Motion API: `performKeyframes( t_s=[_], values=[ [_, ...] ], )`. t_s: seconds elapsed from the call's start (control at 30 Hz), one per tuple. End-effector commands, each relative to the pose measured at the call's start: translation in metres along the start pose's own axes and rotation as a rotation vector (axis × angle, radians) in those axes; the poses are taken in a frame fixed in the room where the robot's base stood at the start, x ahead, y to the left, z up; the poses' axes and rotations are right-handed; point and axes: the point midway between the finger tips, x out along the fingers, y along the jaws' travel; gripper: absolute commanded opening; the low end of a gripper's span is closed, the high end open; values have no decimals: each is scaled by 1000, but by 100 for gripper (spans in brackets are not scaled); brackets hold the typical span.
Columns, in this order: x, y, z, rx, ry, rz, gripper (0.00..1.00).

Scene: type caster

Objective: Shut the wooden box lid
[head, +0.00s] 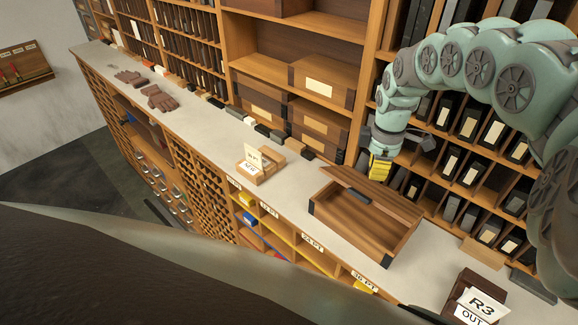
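The wooden box (348,237) stands on the pale counter at centre right, with dark metal corners. Its lid (385,196) is raised along the far side, and a dark handle (359,196) shows near the lid's lower edge. The box interior is visible and looks empty. My gripper (380,172) points down from the upper right, behind and above the lid's far edge in the picture. Its yellow finger parts are seen close together; how far apart the fingertips are is unclear. I cannot tell whether it touches the lid. Nothing is visibly held.
A small wooden card box (252,172) stands left of the wooden box. A tray marked R3 and OUT (463,285) is at the lower right. Shelves with dark cases (470,150) rise close behind my arm. Gloves (158,98) lie at the counter's far left.

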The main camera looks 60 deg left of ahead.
Motion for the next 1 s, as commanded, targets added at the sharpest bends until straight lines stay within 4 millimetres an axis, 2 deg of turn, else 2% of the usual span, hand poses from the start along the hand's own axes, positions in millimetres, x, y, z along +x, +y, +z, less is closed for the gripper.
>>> performKeyframes(
  t_s=[0.27,1.0],
  values=[
    [3,0,0,0,0,0,0],
    [32,0,0,2,1,-1,0]
  ],
)
